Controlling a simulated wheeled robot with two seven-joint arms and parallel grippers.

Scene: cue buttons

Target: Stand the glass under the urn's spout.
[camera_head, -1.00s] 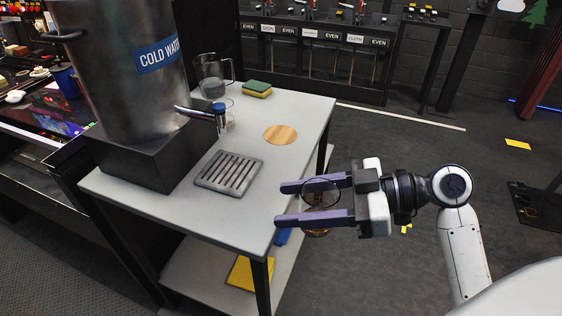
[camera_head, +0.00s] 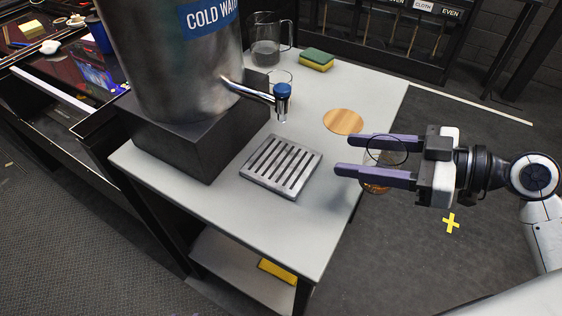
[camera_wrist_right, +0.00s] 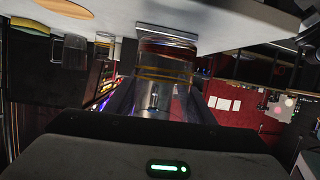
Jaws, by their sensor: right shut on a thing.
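The metal urn (camera_head: 170,75) with a blue COLD WATER label stands on a dark block on the table. Its spout (camera_head: 283,98), with a blue top, sticks out to the right above the table. A slotted drip tray (camera_head: 280,166) lies in front of and below the spout. My right gripper (camera_head: 343,155) is shut on a clear glass (camera_head: 386,151), by the table's right edge, to the right of the tray. The glass's base shows amber below the lower finger. In the right wrist view the glass (camera_wrist_right: 165,75) sits between the fingers. My left gripper is out of view.
A wooden disc (camera_head: 344,121) lies on the table behind my right fingers. The grey tabletop (camera_head: 235,215) is bare in front of the tray.

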